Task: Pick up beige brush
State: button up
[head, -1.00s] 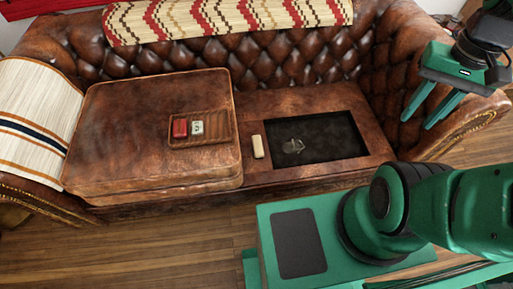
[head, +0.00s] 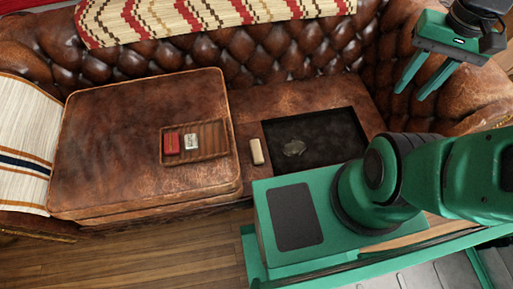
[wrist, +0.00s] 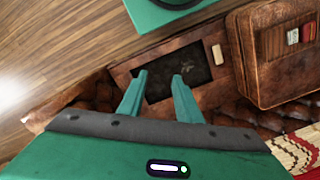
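The beige brush (head: 256,151) is a small pale block. It lies on the brown leather sofa seat, between the raised cushion and a dark tray. In the wrist view the brush (wrist: 218,55) shows to the right of the fingers. My gripper (head: 413,88) is open and empty, held high at the right near the sofa's arm and back. In the wrist view its two fingers (wrist: 158,77) are spread apart, and the dark tray shows beyond them. Nothing covers the brush.
The dark tray (head: 338,124) holds a small grey-green object (head: 294,148). On the raised cushion (head: 100,135), a brown wooden tray (head: 213,145) holds a red item (head: 172,143) and a whitish item (head: 191,141). A patterned blanket (head: 215,12) covers the sofa back.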

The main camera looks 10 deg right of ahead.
jog(key=shift+a, duration=0.1)
jog(key=o, duration=0.7)
jog(key=shift+s+r, duration=0.2)
jog(key=shift+s, duration=0.1)
jog(key=w+a+f+n+h, duration=0.1)
jog(key=w+f, duration=0.3)
jog(key=w, duration=0.4)
jog(key=w+a+f+n, duration=0.1)
jog(key=w+a+f, duration=0.1)
jog(key=w+f, duration=0.45)
jog(key=w+a+f+n, duration=0.2)
jog(key=w+a+f, duration=0.6)
jog(key=w+f, duration=0.25)
jog(key=n, duration=0.2)
send_near(257, 150)
jog(key=shift+s+d+y, duration=0.2)
jog(key=shift+d+y, duration=0.2)
jog(key=shift+d, duration=0.05)
jog(key=shift+a+f, duration=0.2)
jog(key=shift+f, duration=4.9)
